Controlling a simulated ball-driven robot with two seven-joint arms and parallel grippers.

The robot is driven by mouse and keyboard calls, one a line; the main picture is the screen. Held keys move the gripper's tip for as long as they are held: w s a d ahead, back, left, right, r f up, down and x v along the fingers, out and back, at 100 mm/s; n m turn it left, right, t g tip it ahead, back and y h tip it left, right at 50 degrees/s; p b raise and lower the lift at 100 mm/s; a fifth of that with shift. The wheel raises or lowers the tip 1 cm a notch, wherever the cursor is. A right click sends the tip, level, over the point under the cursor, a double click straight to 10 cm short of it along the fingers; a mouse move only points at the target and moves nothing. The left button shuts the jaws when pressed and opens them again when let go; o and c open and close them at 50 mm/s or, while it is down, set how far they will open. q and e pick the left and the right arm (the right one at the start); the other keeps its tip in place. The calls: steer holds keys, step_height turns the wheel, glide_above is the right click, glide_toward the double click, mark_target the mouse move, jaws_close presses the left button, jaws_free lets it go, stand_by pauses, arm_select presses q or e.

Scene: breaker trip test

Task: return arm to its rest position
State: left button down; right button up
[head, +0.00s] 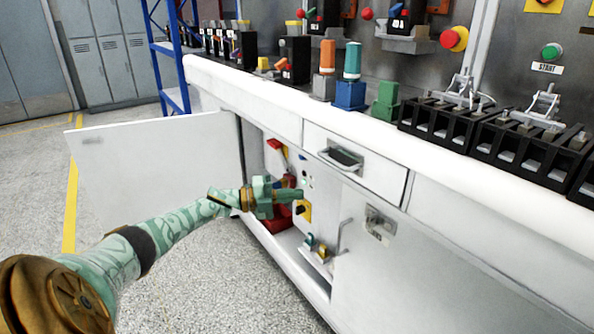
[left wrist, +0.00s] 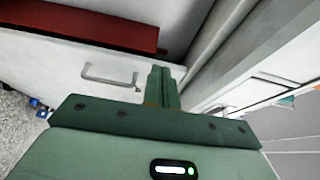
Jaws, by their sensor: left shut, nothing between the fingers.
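My left arm reaches in from the lower left of the head view. Its green left gripper (head: 300,195) is at the open cabinet (head: 262,185) under the counter. The fingers are together with nothing between them. The fingertips show in front of a yellow plate with a dark knob (head: 304,211); I cannot tell whether they touch it. In the left wrist view the closed fingers (left wrist: 162,75) point toward a white panel with a grey handle (left wrist: 110,76). My right gripper is out of view.
The open white cabinet door (head: 150,165) stands left of the arm. A drawer with a handle (head: 345,158) is above right of the gripper. Breakers and coloured blocks (head: 350,94) line the counter (head: 300,100). The speckled floor (head: 215,285) is clear.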

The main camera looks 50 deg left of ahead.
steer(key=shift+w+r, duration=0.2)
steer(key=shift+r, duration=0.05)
